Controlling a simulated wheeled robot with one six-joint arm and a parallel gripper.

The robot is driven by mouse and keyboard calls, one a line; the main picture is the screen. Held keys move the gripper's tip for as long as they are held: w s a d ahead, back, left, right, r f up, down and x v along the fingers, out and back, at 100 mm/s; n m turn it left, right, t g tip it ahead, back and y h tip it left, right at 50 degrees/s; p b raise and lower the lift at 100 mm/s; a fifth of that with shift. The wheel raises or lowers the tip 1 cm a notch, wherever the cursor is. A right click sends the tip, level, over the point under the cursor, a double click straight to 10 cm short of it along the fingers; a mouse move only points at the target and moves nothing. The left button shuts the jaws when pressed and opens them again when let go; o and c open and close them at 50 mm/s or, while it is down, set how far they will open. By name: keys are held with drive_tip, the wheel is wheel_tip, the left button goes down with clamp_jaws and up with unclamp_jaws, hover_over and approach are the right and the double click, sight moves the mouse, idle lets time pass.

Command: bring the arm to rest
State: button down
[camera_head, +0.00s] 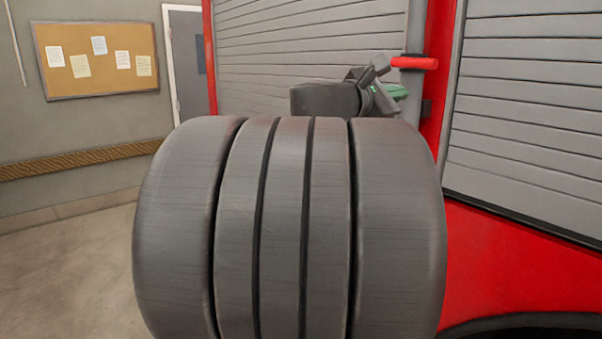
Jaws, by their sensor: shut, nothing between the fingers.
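My arm fills the middle of the head view, its large grey rounded links close to the camera. Beyond them, the dark end of the arm and my gripper (381,82) show small and partly hidden. The gripper looks shut, with nothing seen held in it. It is in front of the red truck (520,265), just left of and slightly below a red handle (415,63) in the picture. I cannot tell whether it touches anything there. A small green part (396,91) shows beside the gripper; I cannot tell what it belongs to.
Grey roller shutters (300,45) cover the truck's side, with another shutter (530,110) at right. A cork board (97,58) with several papers and a door (188,65) are on the back wall. The floor (75,270) at left is clear. My arm hides the lower middle.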

drive_tip(key=s+a+n, duration=0.6)
drive_tip(key=s, duration=0.3)
drive_tip(key=x, duration=1)
drive_tip(key=w+a+m+b, duration=0.1)
drive_tip(key=w+a+m, duration=0.4)
drive_tip(key=m, duration=1.1)
drive_tip(key=shift+w, duration=1.2)
drive_tip(key=shift+r, duration=0.1)
